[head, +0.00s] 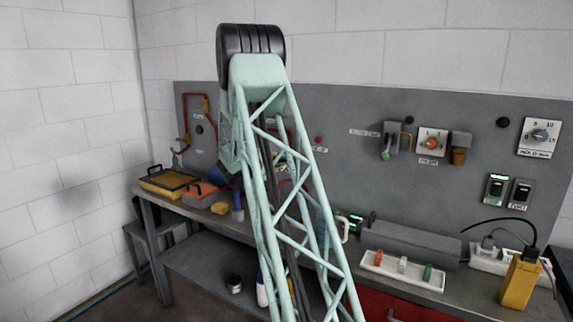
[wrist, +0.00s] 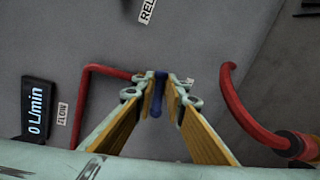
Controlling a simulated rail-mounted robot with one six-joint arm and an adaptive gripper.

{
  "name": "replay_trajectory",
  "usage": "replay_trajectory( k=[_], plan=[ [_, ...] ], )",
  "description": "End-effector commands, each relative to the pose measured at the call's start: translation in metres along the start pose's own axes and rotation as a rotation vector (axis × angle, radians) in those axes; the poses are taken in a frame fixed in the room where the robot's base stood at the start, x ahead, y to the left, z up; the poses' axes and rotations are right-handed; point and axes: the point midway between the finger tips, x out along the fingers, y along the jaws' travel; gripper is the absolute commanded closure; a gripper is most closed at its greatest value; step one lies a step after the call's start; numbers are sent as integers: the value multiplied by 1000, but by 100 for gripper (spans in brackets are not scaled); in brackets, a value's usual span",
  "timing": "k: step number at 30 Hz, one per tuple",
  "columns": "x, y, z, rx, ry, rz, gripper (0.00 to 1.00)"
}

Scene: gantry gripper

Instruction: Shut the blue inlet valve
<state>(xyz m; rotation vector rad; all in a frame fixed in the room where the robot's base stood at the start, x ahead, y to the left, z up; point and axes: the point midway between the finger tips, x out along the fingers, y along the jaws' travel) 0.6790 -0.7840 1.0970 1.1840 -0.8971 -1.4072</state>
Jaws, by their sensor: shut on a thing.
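In the wrist view my gripper (wrist: 160,88) has its two yellow-padded fingers closed together on a narrow blue lever (wrist: 158,100), the handle of the inlet valve. The lever runs lengthwise between the fingertips. The valve body is hidden behind the fingers. A red pipe (wrist: 104,69) comes in from the left, and a second red pipe (wrist: 232,92) curves down on the right. A dark flow display (wrist: 37,110) at the left reads 0 L/min. In the head view my own arm covers the valve and most of the gripper.
The grey panel (head: 345,120) carries other fittings, including an orange-knobbed switch (head: 432,142) and a dial (head: 540,136). On the bench stand a yellow tray (head: 168,182), a white tray (head: 402,270) and a yellow box (head: 518,282). A RELIEF-like label (wrist: 147,10) is partly cut off.

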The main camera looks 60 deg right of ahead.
Motion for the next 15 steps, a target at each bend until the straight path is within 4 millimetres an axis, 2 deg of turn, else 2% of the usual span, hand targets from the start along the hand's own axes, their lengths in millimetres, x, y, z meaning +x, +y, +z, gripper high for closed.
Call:
replay_trajectory(
  k=[15],
  plan=[
    [1, -5, 0, 219, 43, -1, 99]
  ],
)
